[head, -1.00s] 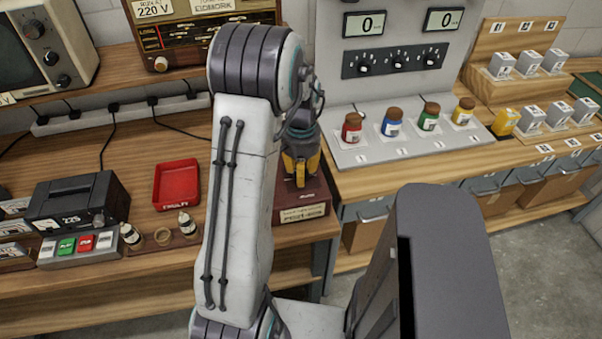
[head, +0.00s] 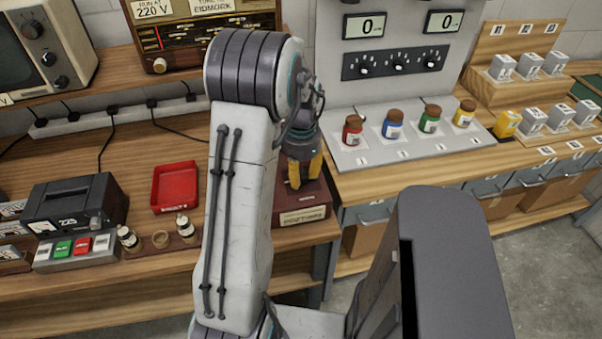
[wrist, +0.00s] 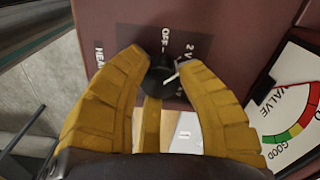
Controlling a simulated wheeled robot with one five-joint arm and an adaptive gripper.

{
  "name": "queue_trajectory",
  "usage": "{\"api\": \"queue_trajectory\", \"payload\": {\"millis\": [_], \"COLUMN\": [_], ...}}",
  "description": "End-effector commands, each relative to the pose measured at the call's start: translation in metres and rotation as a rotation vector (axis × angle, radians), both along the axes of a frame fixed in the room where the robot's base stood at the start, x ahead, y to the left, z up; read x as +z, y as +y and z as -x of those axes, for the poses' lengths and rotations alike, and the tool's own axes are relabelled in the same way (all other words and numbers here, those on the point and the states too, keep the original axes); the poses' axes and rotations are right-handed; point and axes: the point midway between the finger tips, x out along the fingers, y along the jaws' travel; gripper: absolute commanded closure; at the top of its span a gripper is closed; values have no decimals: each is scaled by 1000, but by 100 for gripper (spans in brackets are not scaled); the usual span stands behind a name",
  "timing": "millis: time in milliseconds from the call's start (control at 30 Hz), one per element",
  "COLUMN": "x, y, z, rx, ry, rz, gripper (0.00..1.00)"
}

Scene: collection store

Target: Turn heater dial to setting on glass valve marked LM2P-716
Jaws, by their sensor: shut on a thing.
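The heater dial (wrist: 158,82) is a small black knob with a white pointer on a maroon panel (wrist: 120,14) in the wrist view. The pointer aims to the right and slightly up in that view. "OFF" and "2 V" are printed beside the dial, and part of the word "HEATER" shows at the left. My gripper (wrist: 168,66) has its yellow fingers shut on the dial, one on either side. In the head view my gripper (head: 305,172) is over the maroon tester box (head: 303,216), partly behind my arm. I cannot make out a glass valve marked LM2P-716.
A meter (wrist: 293,105) marked "VALVE" and "GOOD" is right of the dial. Capped jars (head: 392,124) stand on a grey panel at the right.

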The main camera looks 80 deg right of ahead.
Motion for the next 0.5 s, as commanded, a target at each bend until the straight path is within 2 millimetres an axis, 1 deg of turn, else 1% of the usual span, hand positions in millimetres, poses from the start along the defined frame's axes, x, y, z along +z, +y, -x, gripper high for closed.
{"api": "queue_trajectory", "payload": {"millis": [200, 233, 500], "x": [-3, -3, -1], "y": [2, 2, 1], "z": [0, 0, 0], "rx": [0, 0, 1], "ry": [-1, -1, 0], "rz": [-9, -9, -4], "gripper": [99, 64, 40]}}
